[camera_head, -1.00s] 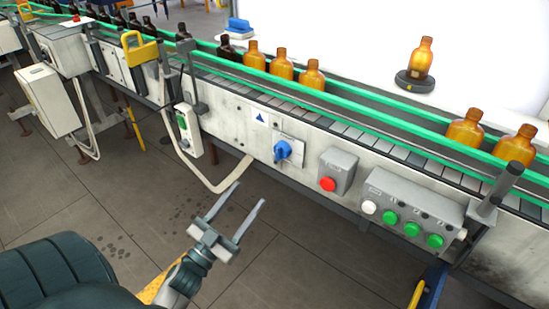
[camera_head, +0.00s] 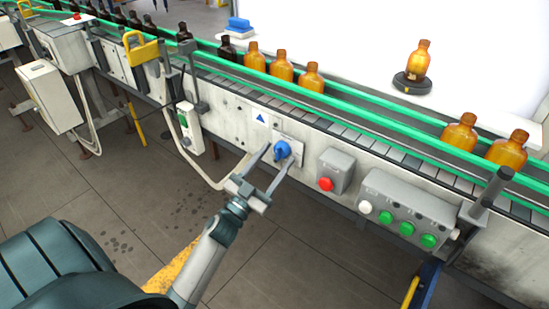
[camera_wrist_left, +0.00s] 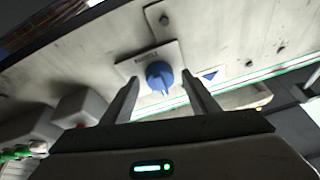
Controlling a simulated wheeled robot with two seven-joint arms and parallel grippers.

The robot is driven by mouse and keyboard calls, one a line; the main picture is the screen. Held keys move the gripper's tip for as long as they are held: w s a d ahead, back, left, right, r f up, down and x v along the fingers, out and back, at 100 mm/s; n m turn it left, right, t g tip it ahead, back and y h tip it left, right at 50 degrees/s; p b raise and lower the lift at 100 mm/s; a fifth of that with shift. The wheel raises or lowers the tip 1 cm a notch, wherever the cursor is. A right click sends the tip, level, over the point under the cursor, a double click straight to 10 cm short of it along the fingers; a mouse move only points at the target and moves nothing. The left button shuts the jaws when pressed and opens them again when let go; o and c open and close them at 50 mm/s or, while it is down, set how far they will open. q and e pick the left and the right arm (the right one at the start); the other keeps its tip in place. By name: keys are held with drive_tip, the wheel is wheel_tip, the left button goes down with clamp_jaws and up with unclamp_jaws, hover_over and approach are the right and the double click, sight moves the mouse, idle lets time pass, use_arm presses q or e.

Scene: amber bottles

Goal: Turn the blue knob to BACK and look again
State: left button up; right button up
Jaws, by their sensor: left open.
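The blue knob (camera_head: 282,150) sits on a light plate on the conveyor's side panel (camera_head: 232,112). In the left wrist view the knob (camera_wrist_left: 159,76) shows between and beyond my two fingers, with small unreadable lettering on its plate. My left gripper (camera_head: 278,156) is open, its fingers pointing at the knob, one tip to each side of it in the head view. In the left wrist view the gripper (camera_wrist_left: 162,90) holds nothing, and I cannot tell whether the fingers touch the knob. My right gripper is not in view.
A grey box with a red button (camera_head: 326,184) and a grey box with a white and several green buttons (camera_head: 406,228) are right of the knob. A white switch box (camera_head: 190,130) is left. Amber bottles (camera_head: 282,68) stand on the conveyor; one stands on a round dark base (camera_head: 412,83) behind it.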

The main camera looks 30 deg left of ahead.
use_arm(q)
drive_tip(key=shift+c, duration=0.2)
drive_tip(key=c, duration=1)
